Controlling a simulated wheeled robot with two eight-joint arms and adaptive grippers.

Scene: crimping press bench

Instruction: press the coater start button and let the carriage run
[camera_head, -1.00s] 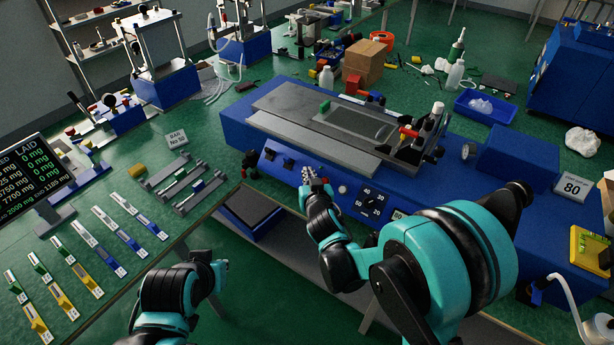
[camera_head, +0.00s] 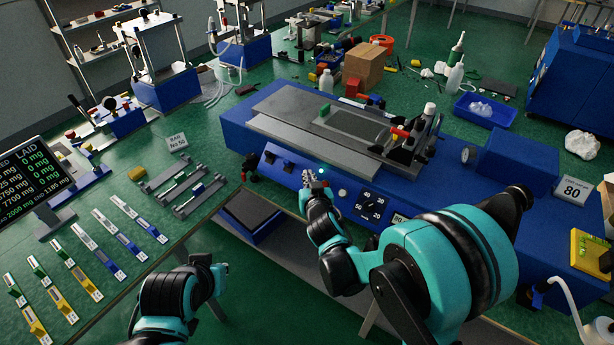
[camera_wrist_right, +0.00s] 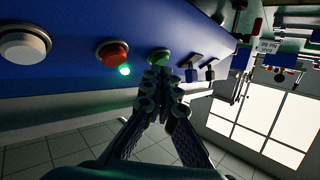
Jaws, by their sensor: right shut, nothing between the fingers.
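The blue coater (camera_head: 240,130) stands across the middle of the bench, with a flat bed (camera_head: 285,105) and a carriage (camera_head: 405,150) at the bed's right part. My right gripper (camera_head: 313,180) is shut and empty at the front panel. In the right wrist view its fingertips (camera_wrist_right: 160,75) are at the green button (camera_wrist_right: 158,56) and cover its lower edge; whether it is pushed in I cannot tell. The lamp also glows in the head view (camera_head: 321,170). My left gripper (camera_head: 218,272) hangs low, fingers unclear.
A white knob (camera_wrist_right: 24,45) is left of the red button, and two small switches (camera_wrist_right: 200,67) are to the right of the green one. A dial (camera_head: 371,204) is on the panel right of my gripper. Strips and a display (camera_head: 40,175) fill the left bench.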

